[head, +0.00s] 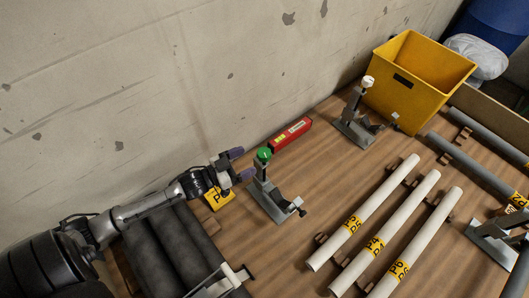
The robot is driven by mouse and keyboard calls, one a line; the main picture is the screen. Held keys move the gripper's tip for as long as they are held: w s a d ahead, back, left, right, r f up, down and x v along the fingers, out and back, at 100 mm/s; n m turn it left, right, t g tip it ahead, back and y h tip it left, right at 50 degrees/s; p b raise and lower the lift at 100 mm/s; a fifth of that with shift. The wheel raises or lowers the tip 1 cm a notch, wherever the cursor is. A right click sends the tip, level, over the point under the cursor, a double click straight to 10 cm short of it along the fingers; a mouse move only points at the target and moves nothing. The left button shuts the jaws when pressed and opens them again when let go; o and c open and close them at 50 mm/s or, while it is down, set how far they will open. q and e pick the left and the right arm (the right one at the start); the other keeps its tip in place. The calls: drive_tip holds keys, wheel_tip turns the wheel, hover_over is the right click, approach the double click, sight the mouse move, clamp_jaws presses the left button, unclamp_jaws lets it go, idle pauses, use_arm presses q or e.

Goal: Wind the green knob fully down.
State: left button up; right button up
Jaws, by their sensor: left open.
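The green knob (264,154) tops a grey metal clamp stand (272,198) on the wooden floor near the wall. My left gripper (241,164) is just left of the knob, with its purple-tipped fingers pointing toward it. The gripper is open, with one finger higher and one lower in the picture. I cannot tell whether a finger touches the knob or stand. My right gripper is not in view.
A red box (291,133) lies behind the knob. A second stand with a white knob (368,81) is beside a yellow bin (415,80). Several pale pipes (372,215) lie right. A yellow tag (219,198) is under my left gripper.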

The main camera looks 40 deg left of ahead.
sight(264, 152)
use_arm(q)
drive_tip(key=b+x, duration=0.1)
drive_tip(key=x, duration=0.6)
drive_tip(key=shift+w, duration=0.2)
drive_tip(key=shift+d, duration=0.1)
drive_tip(key=shift+c, duration=1.3)
drive_tip(key=c, duration=0.7)
drive_tip(key=shift+o, duration=0.2)
drive_tip(key=shift+r+n+y+p, duration=0.25)
drive_tip(key=shift+n+y+p, duration=0.45)
drive_tip(key=shift+p, duration=0.45)
drive_tip(key=n+y+p, duration=0.1)
drive_tip(key=y+p, duration=0.1)
drive_tip(key=shift+t+y, duration=0.3)
drive_tip(key=shift+t, duration=0.1)
drive_tip(key=shift+f+n+y+p, duration=0.15)
drive_tip(key=shift+n+y+p, duration=0.25)
drive_tip(key=shift+n+y, duration=0.15)
drive_tip(key=shift+y, duration=0.25)
